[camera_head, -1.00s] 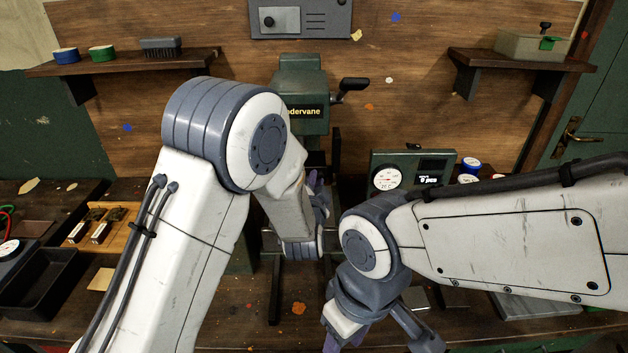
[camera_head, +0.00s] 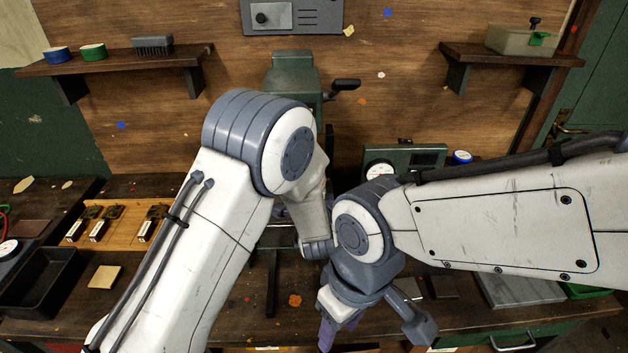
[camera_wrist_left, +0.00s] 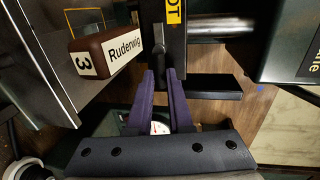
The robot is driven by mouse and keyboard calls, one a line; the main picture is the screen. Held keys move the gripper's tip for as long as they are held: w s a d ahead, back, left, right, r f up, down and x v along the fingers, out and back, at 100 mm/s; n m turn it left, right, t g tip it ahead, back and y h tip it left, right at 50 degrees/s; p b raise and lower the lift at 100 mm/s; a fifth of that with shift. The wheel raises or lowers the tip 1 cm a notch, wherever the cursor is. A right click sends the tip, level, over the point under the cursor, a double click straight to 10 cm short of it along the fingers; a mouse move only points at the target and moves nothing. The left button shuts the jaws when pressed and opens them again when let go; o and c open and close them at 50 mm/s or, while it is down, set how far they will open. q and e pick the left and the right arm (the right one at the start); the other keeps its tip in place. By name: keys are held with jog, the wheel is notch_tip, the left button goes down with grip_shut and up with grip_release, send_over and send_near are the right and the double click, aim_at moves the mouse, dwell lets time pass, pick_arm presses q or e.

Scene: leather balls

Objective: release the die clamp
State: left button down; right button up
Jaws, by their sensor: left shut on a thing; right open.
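The green press (camera_head: 292,78) stands behind my left arm in the head view. In the left wrist view, a dark lever (camera_wrist_left: 159,38), which looks like the clamp lever, is at the purple fingertips of my left gripper (camera_wrist_left: 162,74). The gripper is shut on it. A brown block (camera_wrist_left: 108,48) labelled "Ruderwig" and "3" sits just left of the lever. The left gripper and clamp are hidden by my arms in the head view. My right gripper (camera_head: 339,332) is open and points down over the front of the bench.
A wooden tray (camera_head: 125,235) with several small labelled blocks lies at left, near an empty black bin (camera_head: 42,283). A gauge box (camera_head: 405,158) stands right of the press, partly covered by my right arm. A tan square (camera_head: 104,276) lies on the bench.

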pick_arm(q)
jog(key=shift+f, duration=0.1)
dwell(0.3)
jog(key=c, duration=0.8)
grip_release()
jog(key=shift+c, duration=0.2)
